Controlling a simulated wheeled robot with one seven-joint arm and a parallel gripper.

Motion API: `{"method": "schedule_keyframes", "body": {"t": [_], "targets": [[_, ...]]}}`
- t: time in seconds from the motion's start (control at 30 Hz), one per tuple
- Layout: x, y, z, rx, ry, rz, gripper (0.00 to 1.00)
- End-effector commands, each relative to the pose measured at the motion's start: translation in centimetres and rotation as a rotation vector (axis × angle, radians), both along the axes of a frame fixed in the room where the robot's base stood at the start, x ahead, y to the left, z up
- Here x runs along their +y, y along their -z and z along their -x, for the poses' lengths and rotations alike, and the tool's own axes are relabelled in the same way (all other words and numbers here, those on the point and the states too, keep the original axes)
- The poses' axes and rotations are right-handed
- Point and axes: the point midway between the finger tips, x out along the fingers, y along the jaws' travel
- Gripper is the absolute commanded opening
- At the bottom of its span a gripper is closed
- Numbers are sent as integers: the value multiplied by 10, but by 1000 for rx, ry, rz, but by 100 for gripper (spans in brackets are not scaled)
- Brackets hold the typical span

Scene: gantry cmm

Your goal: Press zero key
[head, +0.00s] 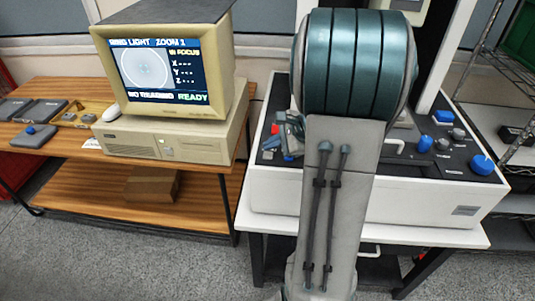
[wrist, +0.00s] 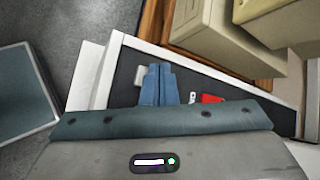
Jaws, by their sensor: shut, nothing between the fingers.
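The black control panel (head: 436,160) tops the white machine base (head: 420,198); it also shows in the wrist view (wrist: 118,92). My gripper (head: 290,138) is over the panel's left end, its fingers together with nothing between them. In the wrist view the blue fingers (wrist: 158,84) point across the panel. A red button (wrist: 211,99) lies to their right, with a small white mark (wrist: 192,97) between. A grey piece (wrist: 140,76) is just left of the fingers. The red button also shows in the head view (head: 275,128). I cannot tell which key is the zero key.
A beige monitor (head: 162,70) reading "NO READING" and "READY" stands on a beige computer (head: 170,138) on a wooden desk (head: 75,138). Blue knobs (head: 482,164) stand at the panel's right. My arm hides the panel's middle. A wire shelf (head: 500,75) is at the right.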

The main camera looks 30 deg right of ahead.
Motion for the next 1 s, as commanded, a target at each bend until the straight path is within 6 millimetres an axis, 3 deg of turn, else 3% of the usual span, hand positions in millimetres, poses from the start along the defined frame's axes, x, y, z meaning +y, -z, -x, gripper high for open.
{"method": "schedule_keyframes", "body": {"t": [1.0], "targets": [[0,9,0,0,-1,1,0]]}}
